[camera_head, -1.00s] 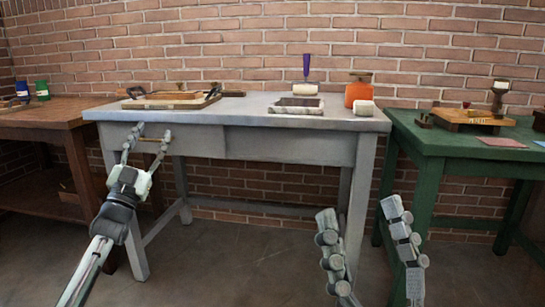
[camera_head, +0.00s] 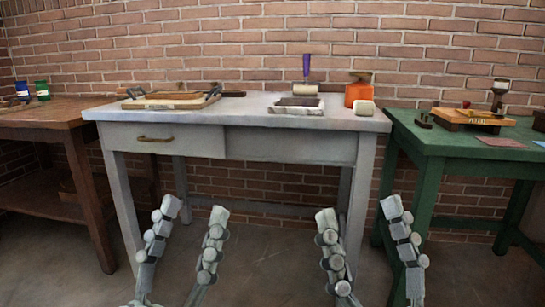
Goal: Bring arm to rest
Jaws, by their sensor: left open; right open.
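My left gripper (camera_head: 194,213) is open and empty, low in front of the grey table (camera_head: 270,145). Its two fingers point up, apart from the table. My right gripper (camera_head: 358,208) is also open and empty, beside it at about the same height, in front of the table's right leg. The drawer (camera_head: 164,143) on the left of the grey table has a brass handle (camera_head: 155,139) and looks shut. Neither gripper touches anything. My arms behind the fingers are mostly below the picture.
On the grey table stand a wooden frame (camera_head: 171,101), a tray (camera_head: 296,106), a purple-handled roller (camera_head: 306,75) and an orange container (camera_head: 358,94). A brown table (camera_head: 50,115) stands left, a green table (camera_head: 450,140) right. Bare floor (camera_head: 270,265) lies between the grippers.

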